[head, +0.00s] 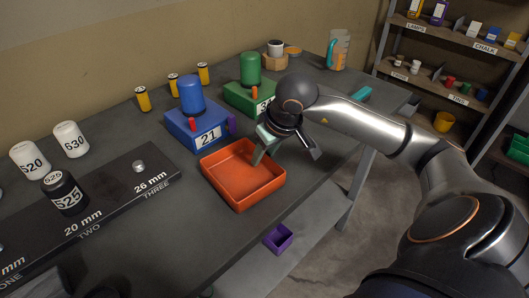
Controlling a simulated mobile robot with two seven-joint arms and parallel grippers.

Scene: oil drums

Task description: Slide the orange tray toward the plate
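The orange tray (243,188) lies on the dark grey table, empty apart from the fingertip that reaches over it. The black plate (105,207), marked "20 mm TWO" and "26 mm THREE", lies to its left, with a gap between them. My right gripper (286,157) is open at the tray's right wall. One finger, with a pale green pad, is over the tray's inside; the other is outside the wall. I cannot tell whether either finger touches it. Dark shapes at the lower left edge may be part of my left gripper; its fingers cannot be made out.
A black weight marked "525" (65,195) stands on the plate. White weights "520" (30,160) and "630" (70,139) stand behind it. A blue box "21" (196,130) and green box (248,98) stand behind the tray.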

